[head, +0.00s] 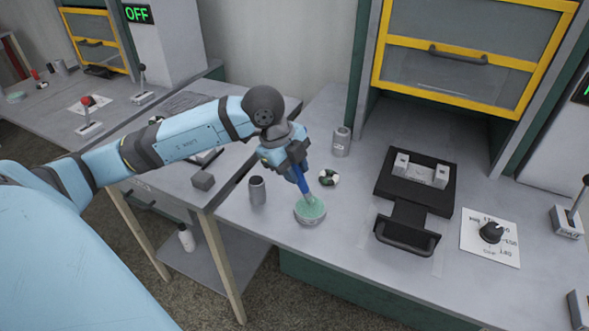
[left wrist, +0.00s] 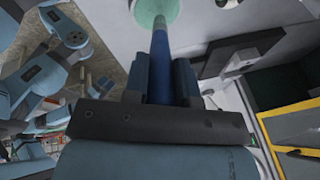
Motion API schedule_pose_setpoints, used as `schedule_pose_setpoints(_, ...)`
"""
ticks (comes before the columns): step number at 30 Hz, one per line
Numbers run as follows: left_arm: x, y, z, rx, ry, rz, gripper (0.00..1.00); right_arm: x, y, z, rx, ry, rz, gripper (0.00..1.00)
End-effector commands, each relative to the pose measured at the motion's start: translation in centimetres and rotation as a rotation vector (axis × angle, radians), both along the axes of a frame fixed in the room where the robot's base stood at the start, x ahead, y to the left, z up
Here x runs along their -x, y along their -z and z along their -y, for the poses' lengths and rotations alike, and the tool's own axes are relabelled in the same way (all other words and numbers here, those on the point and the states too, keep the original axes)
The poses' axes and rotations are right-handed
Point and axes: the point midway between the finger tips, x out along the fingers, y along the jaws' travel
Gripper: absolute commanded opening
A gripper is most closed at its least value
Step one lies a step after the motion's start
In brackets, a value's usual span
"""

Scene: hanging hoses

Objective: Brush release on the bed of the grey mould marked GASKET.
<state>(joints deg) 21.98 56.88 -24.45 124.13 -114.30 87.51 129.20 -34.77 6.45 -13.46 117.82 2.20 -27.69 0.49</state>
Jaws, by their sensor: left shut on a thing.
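My left gripper (head: 292,160) is shut on the blue handle of a brush (head: 299,178). The brush points down, its tip at the green contents of a round tin (head: 310,218) on the bench. In the left wrist view the blue brush handle (left wrist: 161,65) runs between the fingers to the pale green (left wrist: 155,12) of the tin. A grey mould (head: 401,164) with raised end blocks sits on a black sliding tray (head: 386,182) to the right of the tin. Its lettering is too small to read. My right gripper is not in view.
A dark-capped bottle (head: 257,192) stands left of the tin. A black knob (head: 491,232) on a white plate lies right of the tray. A yellow-framed guard (head: 470,55) hangs above.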

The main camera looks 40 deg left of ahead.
Motion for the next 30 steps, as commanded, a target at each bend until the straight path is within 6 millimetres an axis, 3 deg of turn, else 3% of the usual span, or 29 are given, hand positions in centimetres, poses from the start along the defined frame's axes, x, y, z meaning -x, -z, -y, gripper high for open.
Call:
schedule_pose_setpoints(19, 0.0, -5.6, 0.0, -0.001, -0.001, 0.002, 0.01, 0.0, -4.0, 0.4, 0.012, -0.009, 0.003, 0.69)
schedule_pose_setpoints(30, 0.0, -5.8, 0.0, 0.0, 0.0, 0.002, 0.01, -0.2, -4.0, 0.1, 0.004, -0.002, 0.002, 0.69)
